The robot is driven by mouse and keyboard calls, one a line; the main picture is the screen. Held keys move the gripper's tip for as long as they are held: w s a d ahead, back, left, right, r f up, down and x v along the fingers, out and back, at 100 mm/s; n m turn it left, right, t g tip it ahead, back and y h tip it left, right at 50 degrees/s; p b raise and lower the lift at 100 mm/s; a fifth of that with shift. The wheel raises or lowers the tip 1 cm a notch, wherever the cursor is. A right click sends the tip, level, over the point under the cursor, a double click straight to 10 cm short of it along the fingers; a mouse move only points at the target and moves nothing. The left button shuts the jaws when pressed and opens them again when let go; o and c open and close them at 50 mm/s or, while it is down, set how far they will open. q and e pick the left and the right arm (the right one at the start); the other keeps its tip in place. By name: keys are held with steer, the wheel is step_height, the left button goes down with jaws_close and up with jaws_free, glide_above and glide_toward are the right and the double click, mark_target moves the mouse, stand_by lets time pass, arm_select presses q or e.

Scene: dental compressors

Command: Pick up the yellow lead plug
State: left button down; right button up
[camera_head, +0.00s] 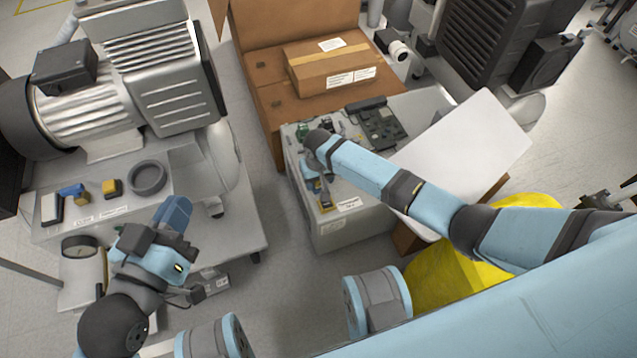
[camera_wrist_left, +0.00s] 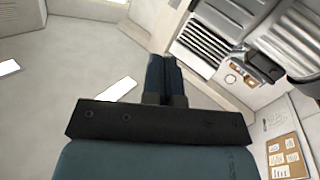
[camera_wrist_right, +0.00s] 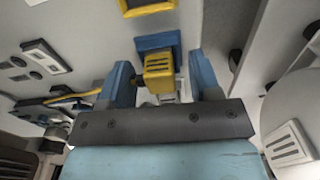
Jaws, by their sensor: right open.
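In the right wrist view a yellow plug (camera_wrist_right: 158,70) with dark slots sits in front of a blue block. My right gripper (camera_wrist_right: 162,80) is open, with one blue finger on each side of the plug; the left finger is close to it, and whether either finger touches it I cannot tell. In the head view the right gripper (camera_head: 314,182) reaches down over the grey box (camera_head: 340,238), and the arm hides much of that spot. My left gripper (camera_head: 176,213) is raised beside the left trolley. Its fingers lie together with nothing visible between them in the left wrist view (camera_wrist_left: 165,75).
A cardboard box (camera_head: 328,62) stands behind. The left trolley holds a black ring (camera_head: 148,177) and a yellow-black block (camera_head: 112,188). Floor is clear between.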

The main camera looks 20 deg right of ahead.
steer(key=c, duration=1)
steer(key=shift+r, duration=0.2)
